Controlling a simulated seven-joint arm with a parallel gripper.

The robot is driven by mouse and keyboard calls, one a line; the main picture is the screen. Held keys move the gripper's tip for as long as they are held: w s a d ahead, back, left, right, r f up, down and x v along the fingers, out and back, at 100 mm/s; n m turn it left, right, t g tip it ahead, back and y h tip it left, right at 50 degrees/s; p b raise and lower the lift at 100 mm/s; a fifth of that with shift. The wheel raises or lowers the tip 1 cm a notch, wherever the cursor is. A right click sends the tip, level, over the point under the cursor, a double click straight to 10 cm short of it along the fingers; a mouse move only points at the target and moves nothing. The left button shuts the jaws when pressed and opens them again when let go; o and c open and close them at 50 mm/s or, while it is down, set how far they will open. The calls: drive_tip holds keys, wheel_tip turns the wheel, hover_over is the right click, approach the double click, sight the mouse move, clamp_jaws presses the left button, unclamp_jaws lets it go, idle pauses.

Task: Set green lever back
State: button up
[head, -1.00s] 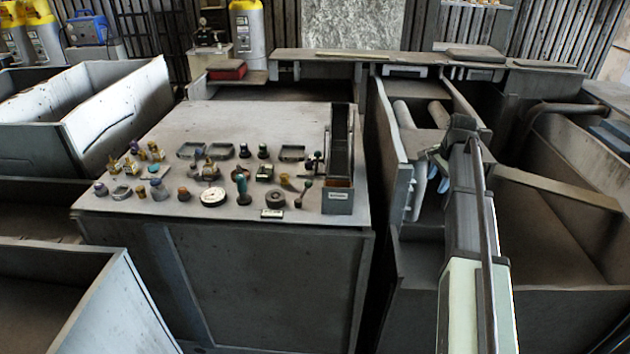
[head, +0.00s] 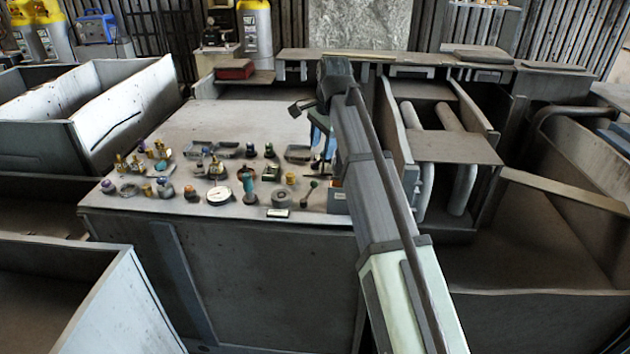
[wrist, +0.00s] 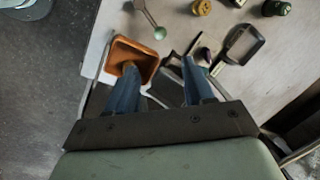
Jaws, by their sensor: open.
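The green lever (head: 308,193) stands near the front right of the grey workbench, a thin stem with a dark green ball knob. In the wrist view its green knob (wrist: 160,33) and grey stem show at the top, beyond my fingertips. My gripper (head: 321,150) is over the bench's right side, beside the lever. The left finger overlaps an orange-lined box (wrist: 118,52). I cannot tell my height above the bench.
Several small parts stand left of the lever, including a teal-handled piece (head: 246,180) and a round white gauge (head: 218,196). A small label plate (head: 278,213) lies at the front edge. In the wrist view a dark-framed loop (wrist: 245,43) is right of my fingers. The bench's back left is clear.

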sight(315, 181)
drive_tip(key=f, duration=0.4)
drive_tip(key=w+a+f, duration=0.1)
drive_tip(key=f, duration=0.4)
drive_tip(key=a+f, duration=0.1)
drive_tip(key=f, duration=0.3)
drive_tip(key=shift+w+f, duration=0.2)
drive_tip(key=shift+w, duration=0.2)
clamp_jaws()
idle(0.3)
